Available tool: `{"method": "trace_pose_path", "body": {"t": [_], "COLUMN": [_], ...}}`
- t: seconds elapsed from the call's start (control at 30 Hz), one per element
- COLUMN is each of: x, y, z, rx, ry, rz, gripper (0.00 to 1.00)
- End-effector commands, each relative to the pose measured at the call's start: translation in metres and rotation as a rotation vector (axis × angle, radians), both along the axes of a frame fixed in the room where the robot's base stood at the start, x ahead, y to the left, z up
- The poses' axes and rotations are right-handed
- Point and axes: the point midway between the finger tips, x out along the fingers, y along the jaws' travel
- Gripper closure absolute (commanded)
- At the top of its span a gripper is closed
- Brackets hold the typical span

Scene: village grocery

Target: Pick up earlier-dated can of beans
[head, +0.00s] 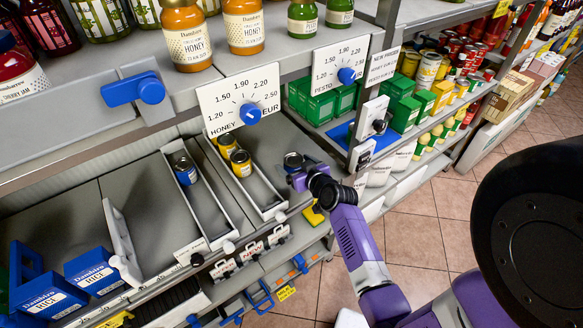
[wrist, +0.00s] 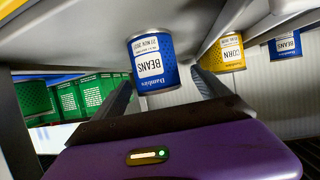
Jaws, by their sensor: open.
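A blue can of beans (wrist: 152,62) stands close in front of my gripper (wrist: 162,80) in the wrist view. Its white label reads BEANS with a date line that seems to say NOV 2027, though the print is small. My open fingers are on either side of it; I cannot tell if they touch it.
Yellow corn cans (head: 240,163) stand in the tray beside my gripper. The upper shelf with honey jars (head: 187,35) and a price dial (head: 251,114) is close above. Green boxes (head: 320,105) are to the right. Blue rice boxes (head: 48,298) are at lower left.

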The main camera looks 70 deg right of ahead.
Motion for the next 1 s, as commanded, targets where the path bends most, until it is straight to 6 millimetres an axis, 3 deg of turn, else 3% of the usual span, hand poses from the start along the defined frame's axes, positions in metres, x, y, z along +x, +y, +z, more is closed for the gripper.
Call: {"method": "trace_pose_path", "body": {"t": [0.3,0.67,1.0], "x": [0.027,0.033,0.033], "y": [-0.025,-0.029,-0.029], "z": [-0.011,-0.015,-0.015], "rx": [0.000,-0.001,-0.001], "ry": [0.000,-0.001,-0.001], "rz": [0.001,0.000,0.000], "gripper": [0.15,0.15,0.79]}}
